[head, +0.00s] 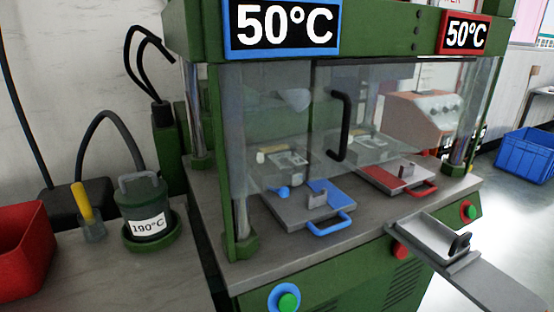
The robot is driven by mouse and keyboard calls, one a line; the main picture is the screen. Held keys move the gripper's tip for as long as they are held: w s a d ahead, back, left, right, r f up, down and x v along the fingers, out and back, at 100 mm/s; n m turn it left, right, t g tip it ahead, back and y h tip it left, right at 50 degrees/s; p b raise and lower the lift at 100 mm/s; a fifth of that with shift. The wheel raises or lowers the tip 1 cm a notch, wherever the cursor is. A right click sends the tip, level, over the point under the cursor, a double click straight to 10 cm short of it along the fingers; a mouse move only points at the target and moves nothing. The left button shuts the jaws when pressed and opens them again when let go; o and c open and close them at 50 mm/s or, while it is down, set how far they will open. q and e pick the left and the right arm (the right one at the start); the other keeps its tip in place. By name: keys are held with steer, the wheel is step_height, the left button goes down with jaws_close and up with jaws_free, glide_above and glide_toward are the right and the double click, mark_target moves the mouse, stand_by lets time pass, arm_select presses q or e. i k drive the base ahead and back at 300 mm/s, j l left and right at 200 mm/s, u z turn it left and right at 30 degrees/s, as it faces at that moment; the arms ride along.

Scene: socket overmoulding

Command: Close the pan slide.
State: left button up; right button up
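A grey open-topped pan (432,238) with a black handle (460,244) sits at the front right edge of the green machine. It rests on a flat grey slide (490,284) that sticks out from the machine toward the lower right and runs out of the picture. I take this to be the pan slide; it stands out from the machine front. Neither of my grippers shows in the head view.
The clear guard (270,115) with a black handle (340,125) hangs above blue-handled (330,225) and red-handled (423,190) plates. A green pot (143,205) marked 190°C and a red bin (22,255) stand left. A blue crate (525,155) is at far right.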

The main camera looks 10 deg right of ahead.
mark_target(486, 286)
steer(key=k+l+z, duration=0.1)
steer(key=z, duration=0.4)
steer(key=l+z, duration=0.3)
steer(key=z, duration=0.2)
steer(key=l+z, duration=0.25)
steer(key=z, duration=0.2)
